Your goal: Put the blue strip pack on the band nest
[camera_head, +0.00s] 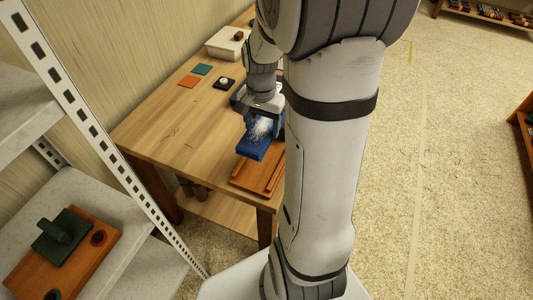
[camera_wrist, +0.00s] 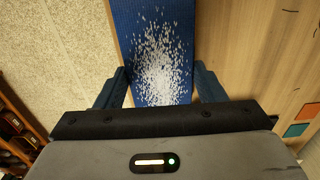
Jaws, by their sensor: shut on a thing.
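The blue strip pack (camera_head: 252,146) is a flat blue slab with a patch of white flecks on its top. It fills the upper middle of the wrist view (camera_wrist: 152,50), between the two fingers. My gripper (camera_head: 262,125) is shut on it above the wooden table; its fingers also show in the wrist view (camera_wrist: 155,88). The pack is over or beside the left end of an orange-brown wooden tray (camera_head: 247,186) with raised edges near the table's front. I cannot tell whether this tray is the band nest. My arm hides the tray's right part.
The table (camera_head: 185,125) also bears an orange square (camera_head: 188,81), a teal square (camera_head: 202,69), a black dish with a white piece (camera_head: 224,83) and a pale box (camera_head: 228,42). A metal shelf (camera_head: 75,185) stands close on the left.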

